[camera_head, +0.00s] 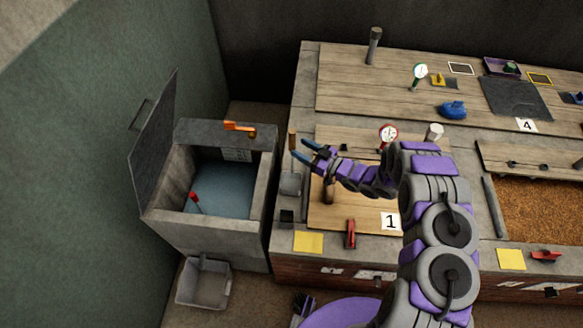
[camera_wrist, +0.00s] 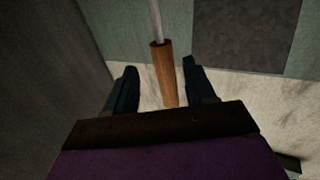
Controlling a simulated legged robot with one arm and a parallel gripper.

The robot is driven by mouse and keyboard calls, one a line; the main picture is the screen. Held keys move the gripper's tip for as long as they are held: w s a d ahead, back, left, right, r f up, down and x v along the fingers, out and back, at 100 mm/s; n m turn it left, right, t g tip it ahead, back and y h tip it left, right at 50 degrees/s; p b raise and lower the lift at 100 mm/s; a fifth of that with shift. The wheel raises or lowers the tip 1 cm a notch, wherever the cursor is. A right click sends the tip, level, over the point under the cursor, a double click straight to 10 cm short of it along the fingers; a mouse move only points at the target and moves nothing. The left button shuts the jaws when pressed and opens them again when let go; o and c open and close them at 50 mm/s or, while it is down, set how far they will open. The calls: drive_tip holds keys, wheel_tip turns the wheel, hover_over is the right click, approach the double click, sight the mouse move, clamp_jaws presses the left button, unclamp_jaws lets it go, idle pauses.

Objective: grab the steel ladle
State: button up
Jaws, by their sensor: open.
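The steel ladle has a wooden handle (camera_head: 292,140) and a grey metal bowl (camera_head: 290,184). In the head view it is at the left end of the stone counter, left of board 1. My gripper (camera_head: 299,147) is open just right of the ladle, and its fingertips reach the handle's side. In the wrist view my gripper (camera_wrist: 160,82) has the ladle's wooden handle (camera_wrist: 165,75) between its spread fingers, with a gap on each side. The thin steel shaft shows past the handle; the bowl is out of that view.
A stone basin (camera_head: 258,215) with water and a raised dark lid (camera_head: 153,145) stands left of the counter. A red gauge (camera_head: 389,135) and a metal cup (camera_head: 434,132) are near my arm. A red clamp-like object (camera_head: 351,234) and a yellow card (camera_head: 308,242) lie at the front edge.

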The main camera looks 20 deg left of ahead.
sight(292, 144)
drive_tip(key=x, duration=0.4)
drive_tip(key=shift+s+a+b, duration=0.15)
drive_tip(key=shift+a+b, duration=0.1)
drive_tip(key=shift+b, duration=0.05)
clamp_jaws()
drive_tip(key=shift+r, duration=0.1)
